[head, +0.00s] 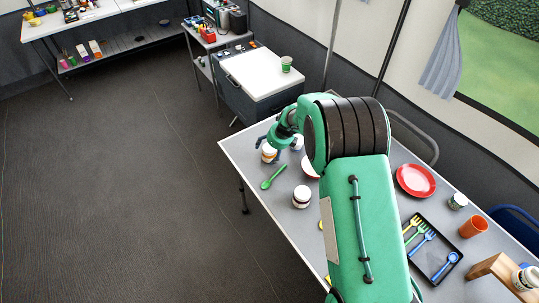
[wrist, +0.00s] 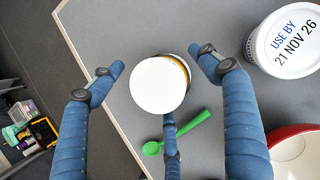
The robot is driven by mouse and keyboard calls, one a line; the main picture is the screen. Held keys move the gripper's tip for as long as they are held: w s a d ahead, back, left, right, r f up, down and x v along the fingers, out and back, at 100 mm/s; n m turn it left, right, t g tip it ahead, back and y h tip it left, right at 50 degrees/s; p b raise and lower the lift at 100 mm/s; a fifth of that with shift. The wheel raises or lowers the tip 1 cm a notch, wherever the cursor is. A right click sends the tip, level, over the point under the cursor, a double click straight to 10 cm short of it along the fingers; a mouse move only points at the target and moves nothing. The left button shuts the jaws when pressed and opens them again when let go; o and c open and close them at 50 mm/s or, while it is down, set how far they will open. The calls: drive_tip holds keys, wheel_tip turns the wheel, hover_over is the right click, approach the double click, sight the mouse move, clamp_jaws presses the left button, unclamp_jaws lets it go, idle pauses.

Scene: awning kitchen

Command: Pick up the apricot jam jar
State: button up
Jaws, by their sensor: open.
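A jar with a plain white lid and an orange-edged side (wrist: 158,86) stands on the grey table between my fingers in the wrist view. Its label cannot be read, but the orange fits the apricot jam jar. In the head view this jar (head: 269,154) stands near the table's far left corner, under my gripper (head: 270,138). In the wrist view my gripper (wrist: 158,62) is open, with blue fingers left and right of the jar and a third below it. Gaps show between the side fingers and the lid.
A white-lidded tub marked USE BY 21 NOV 26 (wrist: 284,45) stands right of my right finger. A red-rimmed bowl (wrist: 296,150) and a green spoon (wrist: 180,132) lie near. Another white-lidded jar (head: 301,197), a red plate (head: 415,180) and a cutlery tray (head: 437,277) share the table.

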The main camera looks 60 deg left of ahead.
drive_tip(key=c, duration=1.4)
drive_tip(key=shift+o, duration=0.2)
drive_tip(key=shift+r, duration=0.1)
drive_tip(key=shift+a+r+p, duration=0.1)
drive_tip(key=shift+r+p, duration=0.2)
drive_tip(key=shift+r, duration=0.45)
wheel_tip(320, 180, up, 2)
drive_tip(key=shift+r+p, duration=0.15)
drive_tip(key=shift+p, duration=0.25)
drive_tip(key=s+d, duration=0.3)
drive_tip(key=d, duration=0.4)
drive_tip(key=s+d+r+p, duration=0.1)
drive_tip(key=s+d, duration=0.3)
drive_tip(key=d, duration=0.3)
drive_tip(key=shift+d, duration=0.3)
